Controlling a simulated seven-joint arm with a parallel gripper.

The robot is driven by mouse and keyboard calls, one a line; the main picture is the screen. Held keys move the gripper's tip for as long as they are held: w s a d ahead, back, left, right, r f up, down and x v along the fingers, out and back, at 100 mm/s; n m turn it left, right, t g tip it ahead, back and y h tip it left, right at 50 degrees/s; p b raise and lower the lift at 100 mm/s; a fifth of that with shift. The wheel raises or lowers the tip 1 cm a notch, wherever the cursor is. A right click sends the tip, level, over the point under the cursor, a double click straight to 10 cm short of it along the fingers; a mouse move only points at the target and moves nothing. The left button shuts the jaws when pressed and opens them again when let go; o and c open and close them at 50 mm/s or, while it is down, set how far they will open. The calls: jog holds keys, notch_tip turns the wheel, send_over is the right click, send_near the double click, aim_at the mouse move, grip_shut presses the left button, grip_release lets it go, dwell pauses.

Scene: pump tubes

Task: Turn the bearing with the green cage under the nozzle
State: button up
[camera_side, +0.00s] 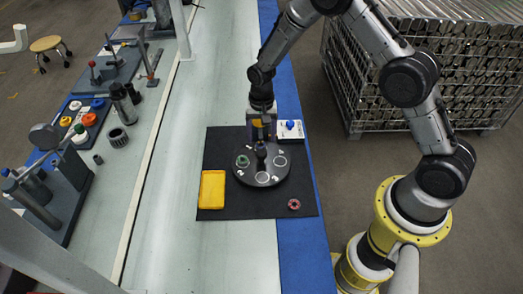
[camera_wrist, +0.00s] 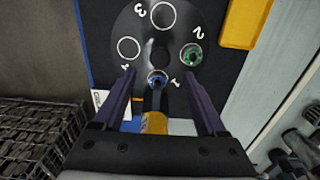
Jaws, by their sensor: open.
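The bearing with the green cage (camera_wrist: 191,54) sits at the position marked 2 on the dark round turntable (camera_wrist: 177,38); it also shows on the left of the turntable in the side view (camera_side: 243,161). A blue-caged bearing (camera_wrist: 157,77) sits at position 1, beside the end of a dispenser with an orange body (camera_wrist: 153,123), which seems to carry the nozzle; the tip itself is not clear. Positions 3 and 4 show empty white rings. My gripper (camera_wrist: 158,72) is open and empty, its fingers on either side of the dispenser, at the turntable's far side in the side view (camera_side: 261,122).
A dark knob (camera_side: 261,151) stands at the turntable's centre. A yellow tray (camera_side: 212,189) lies left of it on the black mat (camera_side: 240,208). A red bearing (camera_side: 294,204) lies at the mat's front right. A white box with a blue button (camera_side: 290,129) is at the back right.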

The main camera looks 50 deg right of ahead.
aim_at(262, 153)
notch_tip(262, 153, down, 8)
jog(key=shift+r, duration=0.15)
dwell(0.3)
grip_shut()
dwell(1.3)
